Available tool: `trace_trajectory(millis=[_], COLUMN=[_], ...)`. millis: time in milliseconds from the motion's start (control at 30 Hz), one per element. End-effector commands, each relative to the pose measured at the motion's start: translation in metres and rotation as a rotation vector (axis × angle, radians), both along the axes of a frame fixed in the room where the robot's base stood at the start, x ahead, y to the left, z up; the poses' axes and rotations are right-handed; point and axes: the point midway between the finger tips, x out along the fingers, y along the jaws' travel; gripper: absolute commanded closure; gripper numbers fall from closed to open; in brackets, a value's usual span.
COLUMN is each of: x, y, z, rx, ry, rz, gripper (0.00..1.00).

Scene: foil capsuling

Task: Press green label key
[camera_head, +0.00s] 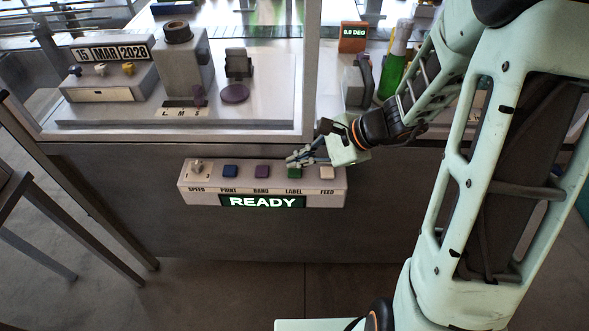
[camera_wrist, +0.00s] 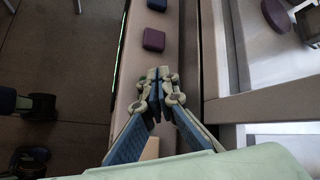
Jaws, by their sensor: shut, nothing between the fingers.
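The green key (camera_head: 294,173) sits above the word LABEL on the grey key panel (camera_head: 188,184) in the head view. My gripper (camera_head: 292,159) has its fingers together and empty, just behind and above the green key in that picture. I cannot tell if they touch it. The purple key (camera_wrist: 153,40) shows just beyond the fingertips, and a cream key (camera_wrist: 150,148) is partly hidden by the fingers.
The panel also carries a knob (camera_head: 197,166) marked SPEED, a blue key (camera_head: 230,171) and a lit READY display (camera_head: 262,202). Above stands a machine housing with a date block (camera_head: 112,54). A green bottle (camera_head: 392,75) stands behind my arm. The floor in front is free.

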Motion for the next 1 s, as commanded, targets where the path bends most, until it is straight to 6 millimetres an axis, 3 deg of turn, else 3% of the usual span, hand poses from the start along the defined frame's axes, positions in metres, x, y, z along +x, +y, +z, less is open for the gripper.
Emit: trace_trajectory(millis=[1000], x=[0.0002], y=[0.0], z=[-0.0095], rx=[0.0], ry=[-0.001], rz=[0.001], gripper=[1.0])
